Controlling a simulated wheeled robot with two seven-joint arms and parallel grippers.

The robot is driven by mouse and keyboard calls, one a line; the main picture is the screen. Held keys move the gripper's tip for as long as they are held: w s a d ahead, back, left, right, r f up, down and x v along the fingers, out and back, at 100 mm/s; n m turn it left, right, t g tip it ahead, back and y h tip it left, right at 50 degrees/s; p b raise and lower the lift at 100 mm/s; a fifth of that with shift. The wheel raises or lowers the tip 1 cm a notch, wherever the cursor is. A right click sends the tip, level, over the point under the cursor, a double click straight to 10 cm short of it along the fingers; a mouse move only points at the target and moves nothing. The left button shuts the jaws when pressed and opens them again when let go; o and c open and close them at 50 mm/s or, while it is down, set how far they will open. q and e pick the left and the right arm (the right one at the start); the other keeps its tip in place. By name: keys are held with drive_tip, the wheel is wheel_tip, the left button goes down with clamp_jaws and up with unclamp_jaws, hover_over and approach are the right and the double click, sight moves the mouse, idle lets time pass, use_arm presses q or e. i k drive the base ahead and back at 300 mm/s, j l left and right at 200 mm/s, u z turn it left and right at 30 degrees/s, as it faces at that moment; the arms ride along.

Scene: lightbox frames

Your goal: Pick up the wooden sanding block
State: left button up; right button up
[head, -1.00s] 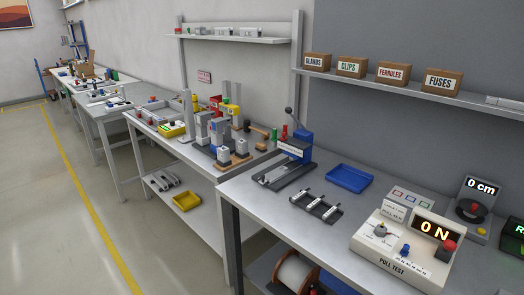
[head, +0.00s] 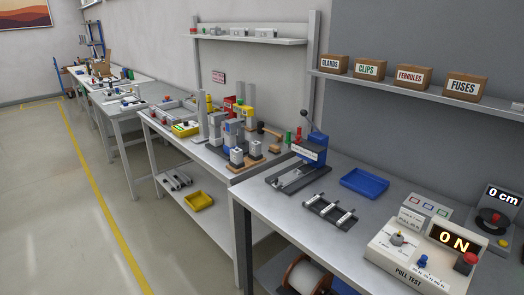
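I cannot clearly pick out the wooden sanding block. Small tan wooden pieces (head: 271,132) lie on the middle bench (head: 222,166), near its back right, too small to identify. A flat wooden piece (head: 247,162) shows under grey blocks at that bench's front right. Neither of my grippers is in view.
The near bench (head: 264,205) holds a blue press (head: 317,147), a blue tray (head: 364,184), a black rack (head: 329,208) and a pull tester (head: 408,262). A yellow bin (head: 198,201) sits on the lower shelf. The floor at left (head: 45,215) is clear.

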sight(273, 148)
drive_tip(key=i+j+z, duration=0.1)
drive_tip(key=z, duration=0.35)
drive_tip(key=j+z, duration=0.1)
drive_tip(key=z, duration=0.4)
drive_tip(key=i+j+z, duration=0.1)
drive_tip(key=z, duration=0.35)
drive_tip(key=j+z, duration=0.15)
drive_tip(key=z, duration=0.3)
drive_tip(key=j+z, duration=0.2)
drive_tip(key=j, duration=0.25)
drive_tip(key=j+z, duration=0.2)
drive_tip(key=j, duration=0.25)
drive_tip(key=k+j+z, duration=0.2)
drive_tip(key=j, duration=0.2)
drive_tip(key=j+z, duration=0.15)
drive_tip(key=j, duration=0.3)
drive_tip(key=k+j+z, duration=0.2)
drive_tip(key=j, duration=0.2)
drive_tip(key=k+j+z, duration=0.2)
drive_tip(key=j, duration=0.2)
drive_tip(key=j+z, duration=0.2)
drive_tip(key=j, duration=0.15)
drive_tip(key=k, duration=0.05)
